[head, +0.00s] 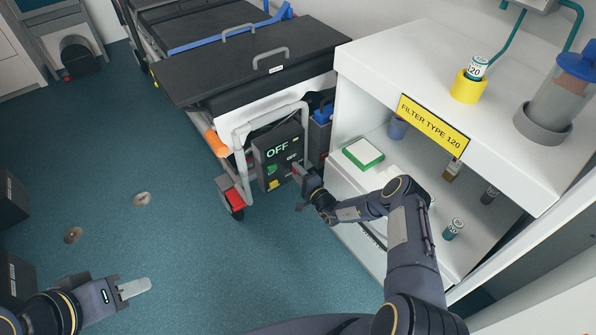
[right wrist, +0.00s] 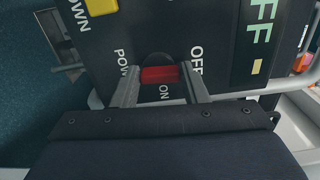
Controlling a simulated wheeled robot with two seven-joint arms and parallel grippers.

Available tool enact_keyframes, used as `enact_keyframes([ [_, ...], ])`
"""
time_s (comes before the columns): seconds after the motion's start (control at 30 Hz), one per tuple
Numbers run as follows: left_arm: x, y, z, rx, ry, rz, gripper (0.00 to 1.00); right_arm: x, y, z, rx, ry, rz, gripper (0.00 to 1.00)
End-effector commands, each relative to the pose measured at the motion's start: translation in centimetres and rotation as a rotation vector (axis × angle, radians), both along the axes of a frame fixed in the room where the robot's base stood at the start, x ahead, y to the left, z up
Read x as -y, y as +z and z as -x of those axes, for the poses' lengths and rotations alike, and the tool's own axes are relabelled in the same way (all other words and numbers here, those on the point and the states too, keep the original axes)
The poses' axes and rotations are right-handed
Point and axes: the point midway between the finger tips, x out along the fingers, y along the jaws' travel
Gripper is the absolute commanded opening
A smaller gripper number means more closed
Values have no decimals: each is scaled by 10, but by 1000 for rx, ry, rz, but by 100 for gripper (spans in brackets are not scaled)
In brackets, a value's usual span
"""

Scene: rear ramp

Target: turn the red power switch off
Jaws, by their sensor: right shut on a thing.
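A dark control panel (head: 265,154) stands at the end of the stretcher-like frame, with large green OFF letters lit on it. In the right wrist view the red power switch (right wrist: 159,74) sits on this panel, with ON and OFF printed beside it. My right gripper (right wrist: 161,72) is shut on the switch, one finger at each end of the red bar. Its exact pointing is hard to tell.
The panel also has a green button (head: 271,170) and a yellow button (head: 273,184). A metal tube frame (head: 240,150) with an orange grip runs beside it. A white shelf unit (head: 425,60) stands close on the right. The floor on the left is mostly free.

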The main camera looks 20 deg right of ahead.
Motion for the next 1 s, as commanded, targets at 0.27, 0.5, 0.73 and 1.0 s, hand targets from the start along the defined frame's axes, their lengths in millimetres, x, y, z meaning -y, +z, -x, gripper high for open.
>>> enact_keyframes([
  [0.27,0,5,0,0,0,0,36,1,-1,1,21,-2,68,17],
  [0.5,0,5,0,0,0,0,36,1,-2,1,25,-2,79,17],
  [0.73,0,5,0,0,0,0,36,1,-2,0,25,-2,79,17],
  [1.0,0,5,0,0,0,0,36,1,-1,0,27,-1,76,62],
])
